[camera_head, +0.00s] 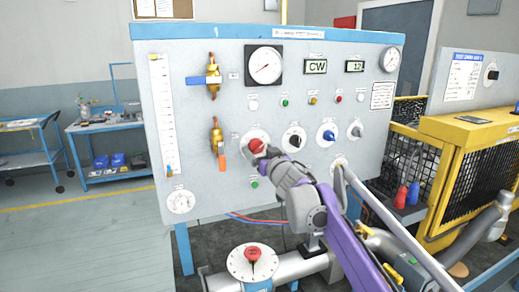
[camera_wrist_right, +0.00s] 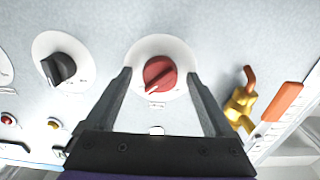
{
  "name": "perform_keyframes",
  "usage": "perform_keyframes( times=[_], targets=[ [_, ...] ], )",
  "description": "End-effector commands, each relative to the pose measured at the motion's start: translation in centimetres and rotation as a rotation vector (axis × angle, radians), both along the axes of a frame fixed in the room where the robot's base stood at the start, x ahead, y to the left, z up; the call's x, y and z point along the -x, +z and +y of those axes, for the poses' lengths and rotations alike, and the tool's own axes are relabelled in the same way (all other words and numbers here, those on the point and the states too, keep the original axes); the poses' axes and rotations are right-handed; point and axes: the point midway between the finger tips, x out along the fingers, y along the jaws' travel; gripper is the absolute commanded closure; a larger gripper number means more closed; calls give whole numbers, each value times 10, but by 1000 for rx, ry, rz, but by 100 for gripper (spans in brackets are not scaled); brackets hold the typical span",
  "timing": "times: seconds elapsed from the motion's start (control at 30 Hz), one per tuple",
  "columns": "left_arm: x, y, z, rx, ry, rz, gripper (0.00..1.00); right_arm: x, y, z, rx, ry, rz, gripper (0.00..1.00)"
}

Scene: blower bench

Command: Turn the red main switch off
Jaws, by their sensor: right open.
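The red main switch (camera_head: 257,145) is a red rotary knob on a round white plate, on the grey panel (camera_head: 220,35). It also shows in the right wrist view (camera_wrist_right: 160,72), with its white pointer mark toward the lower left of that picture. My right gripper (camera_head: 265,152) is open at the panel. In the right wrist view its two fingers (camera_wrist_right: 158,75) stand on either side of the knob, with a gap on each side; I cannot tell how deep they reach. The plate's lettering is too small to read. My left gripper is not in view.
A black knob (camera_head: 294,138) and a blue knob (camera_head: 328,134) sit right of the switch. A brass valve with an orange handle (camera_head: 222,160) is close on its left. A red-topped round dial (camera_head: 252,254) stands on the pipe below. A yellow cage (camera_head: 470,130) is at right.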

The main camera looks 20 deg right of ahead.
Motion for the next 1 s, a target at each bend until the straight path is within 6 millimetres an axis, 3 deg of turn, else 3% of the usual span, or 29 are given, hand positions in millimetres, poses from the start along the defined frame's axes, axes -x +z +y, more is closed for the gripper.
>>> perform_keyframes(
  times=[0.33,0.8,1.0],
  targets=[
    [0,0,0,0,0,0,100,-4,0,0,-1,0,0,15],
    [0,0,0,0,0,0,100,-3,0,0,-1,0,0,98],
    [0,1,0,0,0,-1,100,-3,0,0,12,0,1,98]
  ],
)
